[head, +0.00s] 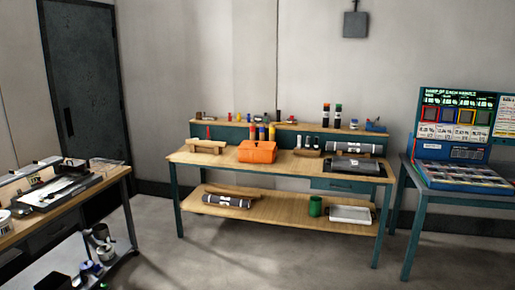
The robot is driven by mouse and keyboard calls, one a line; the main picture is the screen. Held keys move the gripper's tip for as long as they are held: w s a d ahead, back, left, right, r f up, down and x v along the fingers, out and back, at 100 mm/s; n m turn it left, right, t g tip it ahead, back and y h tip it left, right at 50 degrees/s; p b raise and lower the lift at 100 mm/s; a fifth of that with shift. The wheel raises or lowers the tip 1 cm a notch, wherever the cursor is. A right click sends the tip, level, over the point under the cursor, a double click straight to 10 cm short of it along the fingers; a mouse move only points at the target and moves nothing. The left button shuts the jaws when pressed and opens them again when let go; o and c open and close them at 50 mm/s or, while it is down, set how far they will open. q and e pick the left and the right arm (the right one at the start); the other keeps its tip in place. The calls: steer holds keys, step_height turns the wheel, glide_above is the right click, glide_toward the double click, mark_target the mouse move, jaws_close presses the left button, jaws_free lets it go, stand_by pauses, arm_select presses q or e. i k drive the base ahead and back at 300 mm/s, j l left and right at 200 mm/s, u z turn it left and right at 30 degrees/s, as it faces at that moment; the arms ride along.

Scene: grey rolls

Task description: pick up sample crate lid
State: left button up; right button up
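No thing in the head view can be told for sure as the sample crate lid. On the right table, a blue case (465,177) lies with many small compartments on top. A blue display panel with coloured squares (455,118) stands upright behind it; whether this is a lid I cannot tell. An orange box (257,152) sits on the middle workbench. A pale, flat, shallow rectangular thing (351,214) lies on the workbench's lower shelf. Neither of my grippers is in view.
The middle workbench (220,160) holds grey rolls (354,165), bottles and wooden pieces; its lower shelf holds a green cup (315,206) and another roll (228,201). A cluttered bench (115,178) stands at left, before a dark door (85,90). The floor (270,262) in front is clear.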

mark_target(268, 146)
steer(key=i, duration=2.45)
steer(key=i+z, duration=0.1)
steer(key=i, duration=1.1)
steer(key=i+j, duration=0.15)
steer(key=i, duration=1.05)
